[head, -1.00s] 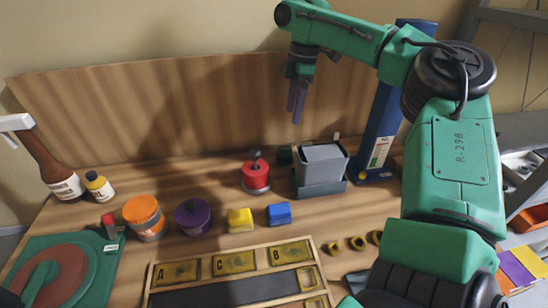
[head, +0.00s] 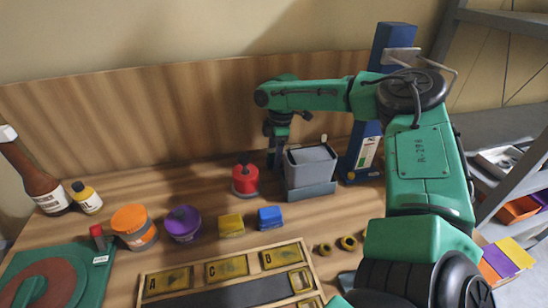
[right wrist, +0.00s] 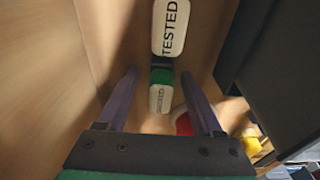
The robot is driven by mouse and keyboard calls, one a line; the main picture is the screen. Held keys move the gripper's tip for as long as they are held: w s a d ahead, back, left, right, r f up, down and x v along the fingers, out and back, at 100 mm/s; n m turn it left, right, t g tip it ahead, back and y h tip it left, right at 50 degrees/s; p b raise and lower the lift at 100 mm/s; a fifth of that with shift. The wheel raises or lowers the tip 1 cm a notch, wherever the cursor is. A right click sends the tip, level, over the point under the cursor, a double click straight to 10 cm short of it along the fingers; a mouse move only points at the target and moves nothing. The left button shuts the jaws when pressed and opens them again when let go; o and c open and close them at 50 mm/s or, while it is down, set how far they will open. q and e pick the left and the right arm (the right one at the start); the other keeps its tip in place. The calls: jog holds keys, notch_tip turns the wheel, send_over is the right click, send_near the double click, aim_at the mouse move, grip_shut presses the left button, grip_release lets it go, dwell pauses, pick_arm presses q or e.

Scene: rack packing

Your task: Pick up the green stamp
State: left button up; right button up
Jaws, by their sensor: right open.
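The green stamp (right wrist: 161,77) shows in the right wrist view as a small green block with a white lettered label. It lies between the two fingertips in that picture, with gaps at both sides. My right gripper (right wrist: 159,74) is open and empty, its dark purple fingers pointing towards the stamp. In the head view my right gripper (head: 274,158) is low at the back of the bench, just left of the grey bin, and the stamp is hidden there. A white label reading "TESTED" (right wrist: 171,27) shows beyond the stamp. My left gripper is out of view.
The grey bin (head: 311,164) stands close to the right of the gripper, and a red pot (head: 245,180) to its left. Yellow (head: 231,225) and blue (head: 270,217) blocks lie in front.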

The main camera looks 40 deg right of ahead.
aim_at(274, 149)
grip_shut()
jog(key=shift+r, duration=0.2)
notch_tip(274, 149, up, 20)
jog(key=shift+p, duration=0.4)
jog(key=c, duration=0.6)
grip_release()
jog(key=shift+f, duration=0.15)
jog(key=shift+c, duration=0.2)
grip_shut()
